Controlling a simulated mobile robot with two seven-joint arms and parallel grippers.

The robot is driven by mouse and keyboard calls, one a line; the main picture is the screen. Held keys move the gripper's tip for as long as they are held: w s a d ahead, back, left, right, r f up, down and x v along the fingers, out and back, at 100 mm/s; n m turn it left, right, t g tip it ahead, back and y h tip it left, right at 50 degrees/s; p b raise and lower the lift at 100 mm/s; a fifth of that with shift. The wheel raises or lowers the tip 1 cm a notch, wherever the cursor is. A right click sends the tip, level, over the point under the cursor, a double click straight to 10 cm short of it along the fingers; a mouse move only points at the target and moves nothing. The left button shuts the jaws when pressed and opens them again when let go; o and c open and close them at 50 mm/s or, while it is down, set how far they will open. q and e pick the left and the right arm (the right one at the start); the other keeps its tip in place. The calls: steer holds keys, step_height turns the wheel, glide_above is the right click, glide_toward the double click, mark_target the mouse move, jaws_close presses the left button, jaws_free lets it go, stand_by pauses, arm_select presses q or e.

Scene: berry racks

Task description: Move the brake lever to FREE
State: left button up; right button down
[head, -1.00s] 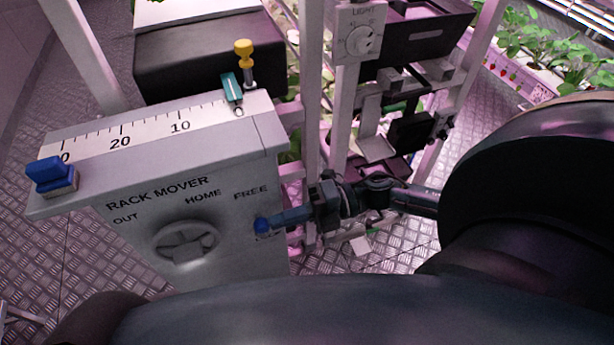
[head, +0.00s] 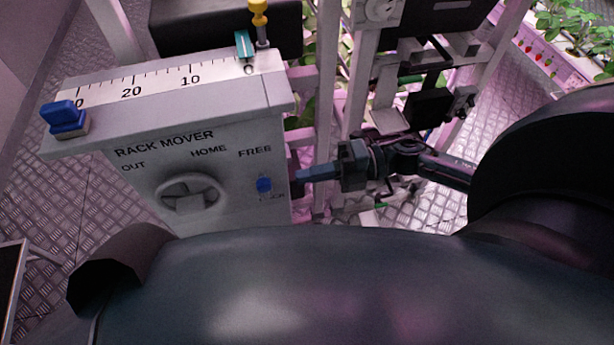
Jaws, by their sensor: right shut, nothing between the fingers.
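The brake lever is a small blue knob (head: 264,185) on the front of the grey rack mover box (head: 225,215). It sits below the word FREE, with a smaller, blurred word just under it. I cannot clearly tell which end of its slot it is at. My right gripper (head: 301,175) is shut and empty. Its fingertips point left and are just right of the box's edge, apart from the knob. My left gripper is not in view.
White rack posts (head: 327,80) stand behind my right gripper.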

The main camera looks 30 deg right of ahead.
steer(key=v, duration=0.9)
steer(key=shift+d+r, duration=0.15)
steer(key=shift+r, duration=0.2)
